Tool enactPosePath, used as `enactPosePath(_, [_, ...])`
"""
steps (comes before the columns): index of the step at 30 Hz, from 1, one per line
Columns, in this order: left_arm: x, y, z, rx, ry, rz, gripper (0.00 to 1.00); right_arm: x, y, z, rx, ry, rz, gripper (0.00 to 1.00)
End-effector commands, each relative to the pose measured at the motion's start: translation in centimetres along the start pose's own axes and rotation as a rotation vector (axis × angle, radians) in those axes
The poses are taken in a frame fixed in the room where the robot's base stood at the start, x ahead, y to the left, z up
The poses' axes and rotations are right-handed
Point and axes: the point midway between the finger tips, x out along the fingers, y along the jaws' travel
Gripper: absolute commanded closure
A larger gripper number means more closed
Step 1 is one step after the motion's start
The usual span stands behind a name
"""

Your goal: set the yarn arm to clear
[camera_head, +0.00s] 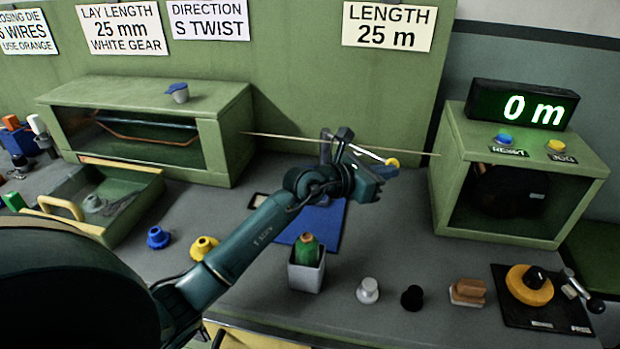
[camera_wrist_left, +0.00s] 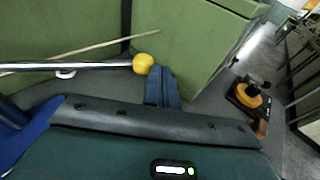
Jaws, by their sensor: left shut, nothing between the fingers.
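The yarn arm is a metal rod (camera_head: 365,152) on a dark post, ending in a yellow knob (camera_head: 392,162). It points right in the head view and lies close to a tan strand (camera_head: 290,138) strung between the two green cabinets. My left gripper (camera_head: 384,172) is shut and empty, just beside the yellow knob. In the left wrist view the knob (camera_wrist_left: 143,64) sits just left of the closed fingertips (camera_wrist_left: 163,84); I cannot tell whether they touch. No label for the clear position is readable. My right gripper is out of view.
The right cabinet (camera_head: 450,190) bears a display reading 0 m and blue and yellow buttons. A blue mat (camera_head: 325,222) lies under my left arm. A white box with a green spool (camera_head: 307,250), knobs and a yellow dial (camera_head: 530,284) stand in front.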

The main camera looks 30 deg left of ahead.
Motion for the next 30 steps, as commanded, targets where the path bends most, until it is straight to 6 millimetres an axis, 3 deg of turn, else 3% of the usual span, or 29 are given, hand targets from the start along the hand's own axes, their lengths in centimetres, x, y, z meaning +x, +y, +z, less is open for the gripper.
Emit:
enactPosePath(9, [2.2,0.4,0.5,0.001,0.000,0.000,1.00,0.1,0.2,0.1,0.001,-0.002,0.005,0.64])
enactPosePath(30, [2.5,0.6,0.5,0.000,0.000,0.001,1.00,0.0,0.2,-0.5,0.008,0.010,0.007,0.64])
